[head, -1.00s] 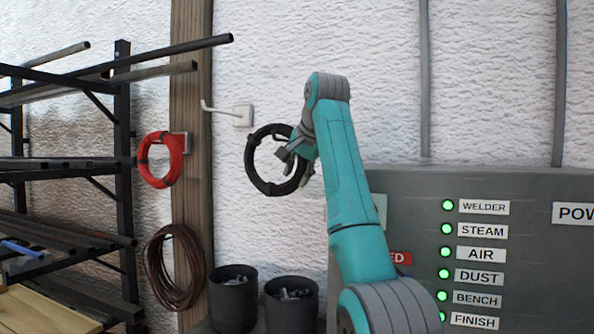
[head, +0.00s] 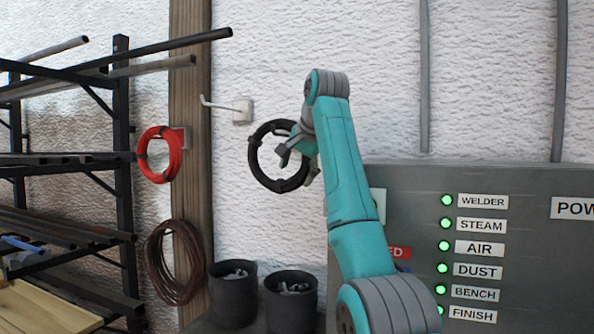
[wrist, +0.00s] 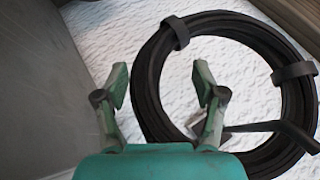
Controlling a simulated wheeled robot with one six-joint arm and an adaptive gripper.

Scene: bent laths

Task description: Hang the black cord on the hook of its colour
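The black cord (head: 256,168) is a coil with dark bands, upright in front of the white wall in the head view. It also shows in the wrist view (wrist: 147,90). There a dark hook (wrist: 262,127) runs from a small plate across the coil's lower right; the coil seems to hang on it, though contact is unclear. My gripper (head: 297,160) is at the coil's right side in the head view. In the wrist view my gripper (wrist: 160,82) is open, its fingers well apart. One side of the coil shows between them, touching neither; its depth is unclear.
A white hook (head: 222,107) is empty, left of the cord. A red cord (head: 146,156) hangs farther left, above a brown coil (head: 160,262). A metal rack (head: 124,180), two dark bins (head: 232,300) and a grey power panel (head: 410,190) stand around.

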